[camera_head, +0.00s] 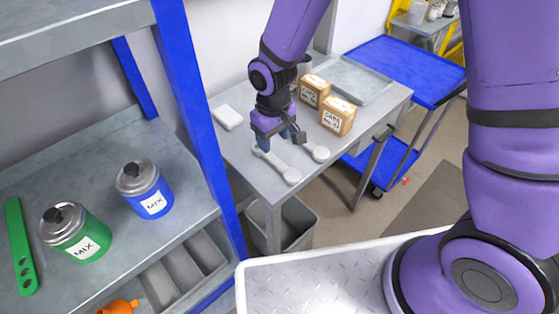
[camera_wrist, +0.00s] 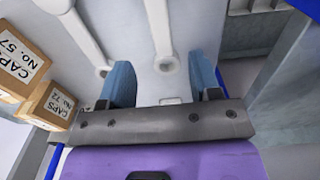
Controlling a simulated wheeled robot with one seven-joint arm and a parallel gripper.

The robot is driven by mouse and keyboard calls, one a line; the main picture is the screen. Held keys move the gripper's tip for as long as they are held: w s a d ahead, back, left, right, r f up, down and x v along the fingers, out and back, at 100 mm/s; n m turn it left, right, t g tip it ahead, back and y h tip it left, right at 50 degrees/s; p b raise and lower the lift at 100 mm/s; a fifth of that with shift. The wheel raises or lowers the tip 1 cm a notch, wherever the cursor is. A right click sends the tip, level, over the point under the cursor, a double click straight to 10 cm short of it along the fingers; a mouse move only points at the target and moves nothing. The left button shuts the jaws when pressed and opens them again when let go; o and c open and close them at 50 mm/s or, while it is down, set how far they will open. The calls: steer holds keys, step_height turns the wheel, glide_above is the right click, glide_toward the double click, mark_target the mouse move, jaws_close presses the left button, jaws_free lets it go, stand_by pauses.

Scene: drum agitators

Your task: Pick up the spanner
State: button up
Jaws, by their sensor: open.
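Two pale grey spanner-like tools with rounded ends lie on the grey table (camera_head: 245,160). One (camera_head: 277,165) lies at the near edge, just below my gripper; the other (camera_head: 316,152) lies to its right, partly hidden by the gripper. I cannot tell for sure which is the spanner. My gripper (camera_head: 281,140) points down over the table with its blue fingers apart and nothing held. In the wrist view one pale tool (camera_wrist: 159,30) runs toward the gap between the fingers (camera_wrist: 161,75), and the other (camera_wrist: 78,35) lies outside the left finger.
Two cardboard caps boxes (camera_head: 338,116) (camera_head: 314,90) stand behind the tools, near a grey tray (camera_head: 352,78). A white block (camera_head: 228,117) lies at the left. A shelf with a blue upright (camera_head: 190,90) holds green (camera_head: 85,240) and blue (camera_head: 150,195) MIX cans. A bin (camera_head: 300,225) stands below.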

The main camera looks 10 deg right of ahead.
mark_target(276, 161)
step_height(276, 161, down, 2)
steer(key=shift+f, duration=0.25)
steer(key=f, duration=0.3)
steer(key=shift+s+d+f, duration=0.25)
steer(key=shift+s+f, duration=0.1)
steer(key=shift+f, duration=0.75)
jaws_close()
steer(key=shift+r, duration=0.1)
